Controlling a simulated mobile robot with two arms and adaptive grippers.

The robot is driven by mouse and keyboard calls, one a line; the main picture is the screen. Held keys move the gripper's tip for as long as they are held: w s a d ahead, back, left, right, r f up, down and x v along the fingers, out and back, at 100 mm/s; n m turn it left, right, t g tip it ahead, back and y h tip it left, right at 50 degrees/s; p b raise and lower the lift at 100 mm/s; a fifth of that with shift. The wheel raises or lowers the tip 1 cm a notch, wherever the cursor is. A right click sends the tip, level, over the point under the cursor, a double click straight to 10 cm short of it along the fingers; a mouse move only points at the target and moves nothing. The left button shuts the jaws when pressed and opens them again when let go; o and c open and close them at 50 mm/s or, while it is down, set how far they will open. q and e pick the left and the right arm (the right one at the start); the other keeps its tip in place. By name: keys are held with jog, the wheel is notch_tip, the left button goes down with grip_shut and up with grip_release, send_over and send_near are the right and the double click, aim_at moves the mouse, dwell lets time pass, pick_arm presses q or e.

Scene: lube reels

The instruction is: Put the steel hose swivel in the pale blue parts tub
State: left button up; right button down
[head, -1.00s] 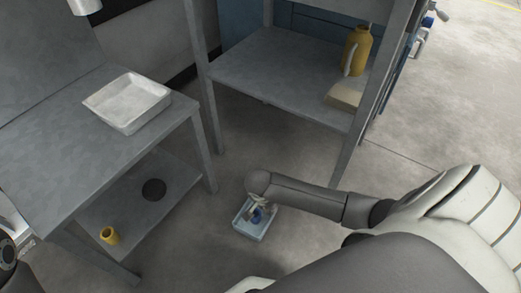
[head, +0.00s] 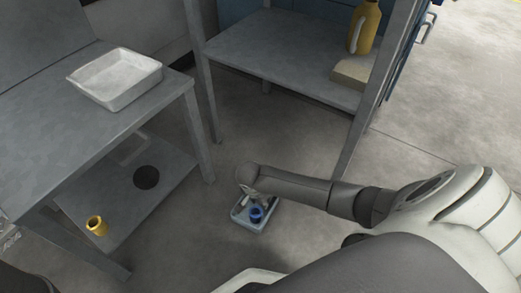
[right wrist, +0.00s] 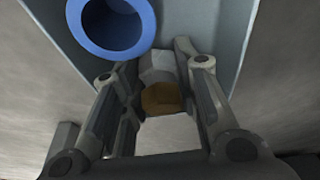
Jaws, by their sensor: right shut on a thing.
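The pale blue parts tub (head: 247,229) stands on the floor below my right arm; its inside also fills the top of the right wrist view (right wrist: 218,30). My right gripper (head: 252,194) points down at the tub, partly hidden by its own arm. In the right wrist view its fingers (right wrist: 158,62) are shut on the steel hose swivel (right wrist: 158,68), a grey faceted piece with a brownish part. The swivel appears over or inside the tub; I cannot tell whether it touches the bottom. My left gripper does not show.
A blue ring-shaped part (head: 257,214) lies in the tub, beside the gripper. A white tray (head: 116,98) sits on the left bench. A yellow cup (head: 96,226) and a dark disc (head: 146,178) are on its lower shelf. A yellow bottle (head: 364,28) stands on the rear shelf.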

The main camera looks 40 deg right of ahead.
jog(key=shift+w+d+r, duration=0.1)
jog(key=shift+w+r, duration=0.1)
jog(key=shift+r, duration=0.05)
jog(key=shift+f, duration=0.2)
jog(key=shift+f, duration=0.35)
jog(key=c, duration=1.1)
grip_release()
